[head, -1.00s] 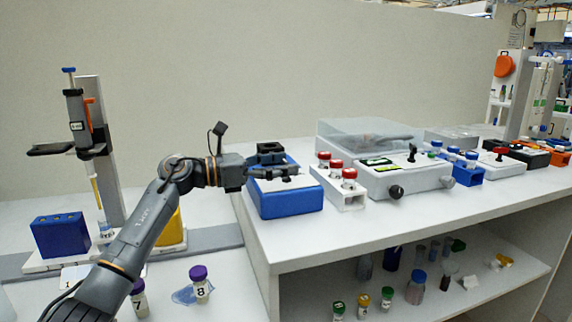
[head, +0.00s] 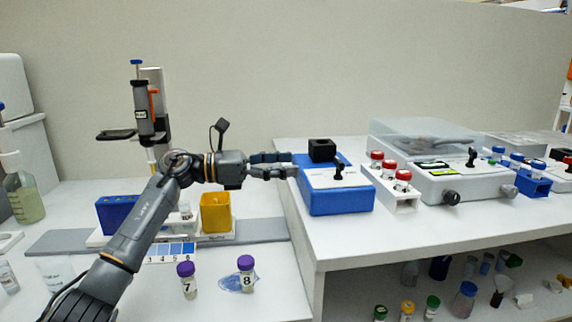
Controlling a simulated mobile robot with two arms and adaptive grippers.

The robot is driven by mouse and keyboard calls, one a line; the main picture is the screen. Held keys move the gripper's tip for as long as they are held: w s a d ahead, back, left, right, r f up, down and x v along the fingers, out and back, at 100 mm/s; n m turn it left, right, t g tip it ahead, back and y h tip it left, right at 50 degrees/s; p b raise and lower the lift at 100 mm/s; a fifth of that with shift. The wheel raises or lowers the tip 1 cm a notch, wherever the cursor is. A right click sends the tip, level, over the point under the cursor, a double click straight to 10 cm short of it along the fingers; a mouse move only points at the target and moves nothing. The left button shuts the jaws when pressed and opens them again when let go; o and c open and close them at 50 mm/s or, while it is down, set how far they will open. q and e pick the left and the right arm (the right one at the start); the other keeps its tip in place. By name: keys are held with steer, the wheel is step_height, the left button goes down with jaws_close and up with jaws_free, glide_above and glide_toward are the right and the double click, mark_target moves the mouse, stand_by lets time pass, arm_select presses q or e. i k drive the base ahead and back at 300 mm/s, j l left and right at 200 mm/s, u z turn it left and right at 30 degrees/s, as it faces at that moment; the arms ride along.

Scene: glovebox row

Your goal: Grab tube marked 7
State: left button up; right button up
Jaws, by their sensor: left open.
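The tube marked 7 (head: 188,282) stands upright on the white bench at the lower middle left, with a purple cap and a black 7 on its label. A like tube marked 8 (head: 246,274) stands to its right on a blue patch. My left gripper (head: 290,165) is open and empty. It points right, in front of or above the left edge of the blue device (head: 335,190), well above and to the right of tube 7. I cannot tell whether it touches the device. My right gripper is not in view.
A blue numbered strip (head: 170,252), a yellow block (head: 216,212) and a blue rack (head: 118,214) lie behind tube 7. A pipette stand (head: 153,100) rises behind my forearm. A raised white shelf with several racks is at the right.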

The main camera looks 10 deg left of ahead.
mark_target(185, 270)
steer(key=k, duration=1)
